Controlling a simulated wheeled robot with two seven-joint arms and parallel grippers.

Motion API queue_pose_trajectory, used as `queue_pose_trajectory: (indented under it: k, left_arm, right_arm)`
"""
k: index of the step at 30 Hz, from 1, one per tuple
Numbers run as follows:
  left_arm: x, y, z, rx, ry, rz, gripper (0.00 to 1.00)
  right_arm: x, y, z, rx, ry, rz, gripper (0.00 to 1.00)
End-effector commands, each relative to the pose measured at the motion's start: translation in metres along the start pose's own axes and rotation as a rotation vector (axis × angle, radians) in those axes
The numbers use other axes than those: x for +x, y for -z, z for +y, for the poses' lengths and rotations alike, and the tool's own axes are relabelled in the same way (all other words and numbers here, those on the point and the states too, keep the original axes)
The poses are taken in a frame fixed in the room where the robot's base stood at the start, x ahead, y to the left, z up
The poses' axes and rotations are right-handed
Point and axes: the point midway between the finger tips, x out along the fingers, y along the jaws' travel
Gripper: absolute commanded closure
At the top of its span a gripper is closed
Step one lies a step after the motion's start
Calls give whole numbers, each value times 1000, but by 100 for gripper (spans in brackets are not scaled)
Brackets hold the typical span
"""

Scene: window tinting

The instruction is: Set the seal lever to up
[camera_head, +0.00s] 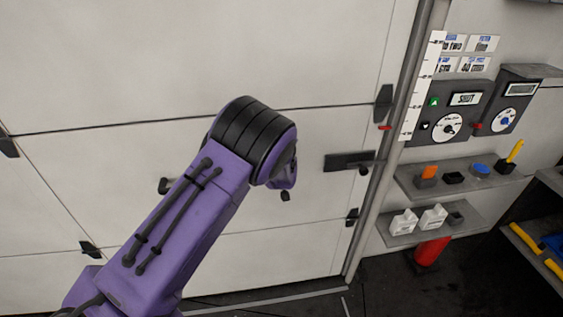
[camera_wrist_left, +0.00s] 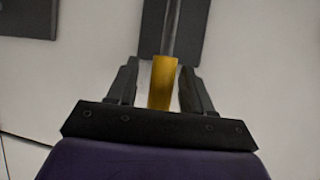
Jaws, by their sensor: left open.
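In the left wrist view a lever with a yellow grip (camera_wrist_left: 162,85) and a dark shaft stands in front of a dark plate (camera_wrist_left: 192,38); it looks like the seal lever. My left gripper (camera_wrist_left: 160,68) is open, with one finger on each side of the yellow grip and a gap to both fingers. Whether the lever is up or down I cannot tell from this view. In the head view my left arm reaches from the lower left toward the door, and it hides the lever and most of the gripper. My right gripper is not in view.
A large pale panelled door (camera_head: 330,60) fills the head view, with a dark latch bar (camera_head: 347,161). To the right are a control panel marked SHUT (camera_head: 465,99), a second dial box (camera_head: 513,118), and shelves with small items (camera_head: 455,180). The floor is dark.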

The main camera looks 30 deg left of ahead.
Motion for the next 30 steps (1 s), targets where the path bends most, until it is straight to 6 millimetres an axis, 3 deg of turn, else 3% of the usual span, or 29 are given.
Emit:
queue_pose_trajectory:
  k: [4,12,15,30]
  left_arm:
    - [-18,-2,1,0,-1,2,49]
    - [-81,-1,1,2,-1,4,49]
    - [-96,0,2,1,-2,2,49]
    - [-104,0,1,1,-1,0,49]
  right_arm:
    - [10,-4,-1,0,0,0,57]
    - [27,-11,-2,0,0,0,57]
    - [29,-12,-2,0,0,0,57]
    - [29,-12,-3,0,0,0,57]
